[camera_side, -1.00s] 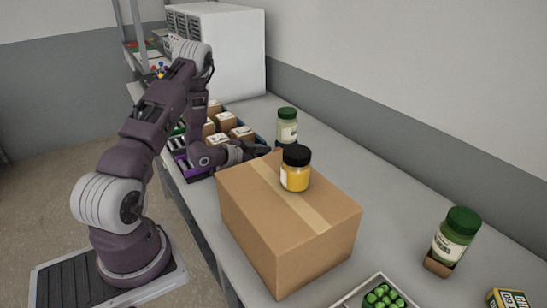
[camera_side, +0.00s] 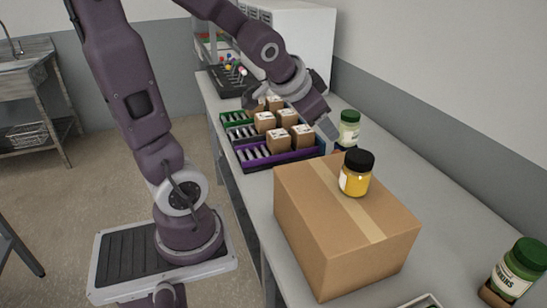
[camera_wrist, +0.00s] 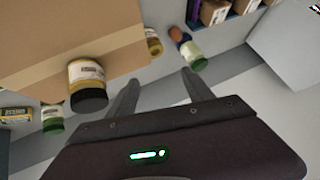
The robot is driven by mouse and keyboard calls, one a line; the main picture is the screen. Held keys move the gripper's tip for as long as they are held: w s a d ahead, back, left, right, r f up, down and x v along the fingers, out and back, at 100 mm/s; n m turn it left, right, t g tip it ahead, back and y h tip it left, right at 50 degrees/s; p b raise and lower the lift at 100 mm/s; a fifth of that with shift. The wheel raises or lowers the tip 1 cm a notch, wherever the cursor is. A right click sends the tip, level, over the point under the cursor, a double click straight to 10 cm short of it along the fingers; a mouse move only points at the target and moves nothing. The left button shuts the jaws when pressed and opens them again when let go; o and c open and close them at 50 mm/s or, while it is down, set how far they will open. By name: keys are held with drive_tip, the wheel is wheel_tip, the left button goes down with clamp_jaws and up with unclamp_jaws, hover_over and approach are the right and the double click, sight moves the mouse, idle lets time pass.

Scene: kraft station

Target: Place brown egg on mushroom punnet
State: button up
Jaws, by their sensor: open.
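My gripper (camera_side: 328,127) is open and empty, by the green-lidded jar (camera_side: 349,126) in the side view. In the wrist view its two fingers (camera_wrist: 160,90) stand apart with nothing between them. A small brown-orange rounded thing (camera_wrist: 177,33) shows beyond the fingers, against the green-lidded jar (camera_wrist: 192,52); it may be the brown egg, but it is too small to tell. I cannot make out a mushroom punnet in either view.
A cardboard box (camera_side: 300,218) bears a black-lidded yellow jar (camera_side: 357,173). Behind it are trays holding small brown cartons (camera_side: 264,121) and a purple rack (camera_side: 275,160). Another green-lidded jar (camera_side: 517,267) stands at right. Bare counter (camera_side: 455,215) lies right of the box.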

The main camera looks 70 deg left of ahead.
drive_tip(key=shift+o, duration=0.4)
drive_tip(key=s+d+r+g+h, duration=0.1)
drive_tip(key=s+d+g+h, duration=0.1)
drive_tip(key=s+d, duration=1)
drive_tip(key=s+h, duration=0.1)
drive_tip(key=s, duration=0.2)
drive_tip(key=shift+s+d+r, duration=0.35)
drive_tip(key=shift+d+r, duration=0.05)
